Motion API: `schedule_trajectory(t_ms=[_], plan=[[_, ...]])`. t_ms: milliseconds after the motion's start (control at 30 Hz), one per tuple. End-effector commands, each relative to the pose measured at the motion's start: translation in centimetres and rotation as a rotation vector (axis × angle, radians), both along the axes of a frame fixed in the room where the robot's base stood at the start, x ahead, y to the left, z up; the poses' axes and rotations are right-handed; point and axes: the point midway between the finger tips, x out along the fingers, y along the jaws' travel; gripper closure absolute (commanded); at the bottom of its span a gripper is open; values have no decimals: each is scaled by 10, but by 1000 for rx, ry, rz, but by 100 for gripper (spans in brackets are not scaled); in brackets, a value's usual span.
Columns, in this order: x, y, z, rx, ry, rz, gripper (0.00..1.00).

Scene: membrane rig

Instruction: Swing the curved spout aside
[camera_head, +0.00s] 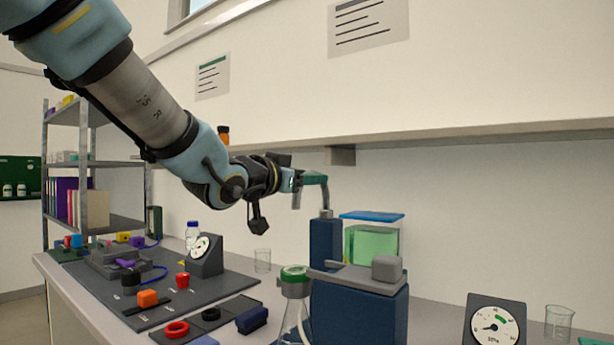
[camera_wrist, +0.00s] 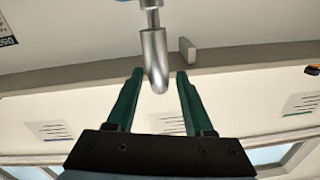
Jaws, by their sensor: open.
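The curved metal spout (camera_wrist: 155,62) comes in from the top of the wrist view, with its rounded end hanging between my fingertips. My gripper (camera_wrist: 160,74) is open, with a green finger on each side of the spout. The spout is nearer the left finger, and a gap shows on the right. In the head view my gripper (camera_head: 316,179) is above the blue rig post (camera_head: 325,245). There its green finger hides much of the spout, and a short grey upright (camera_head: 326,213) shows on the post.
A green-filled tank (camera_head: 371,243) with a blue lid stands right of the post. A blue block (camera_head: 360,300) with a grey lever (camera_head: 350,273) and a flask (camera_head: 293,300) are in front. A dial gauge (camera_head: 496,323) is at right. A wall ledge (camera_head: 450,135) runs behind.

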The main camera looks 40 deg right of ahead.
Motion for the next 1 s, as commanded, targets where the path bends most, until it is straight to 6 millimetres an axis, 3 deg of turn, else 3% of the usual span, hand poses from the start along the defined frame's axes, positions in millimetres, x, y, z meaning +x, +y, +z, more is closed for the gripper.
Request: schedule_trajectory(t_ms=[67,533,1000], plan=[[0,0,0,0,0,0,48],[0,0,0,0,0,0,99],[0,0,0,0,0,-1,100]])
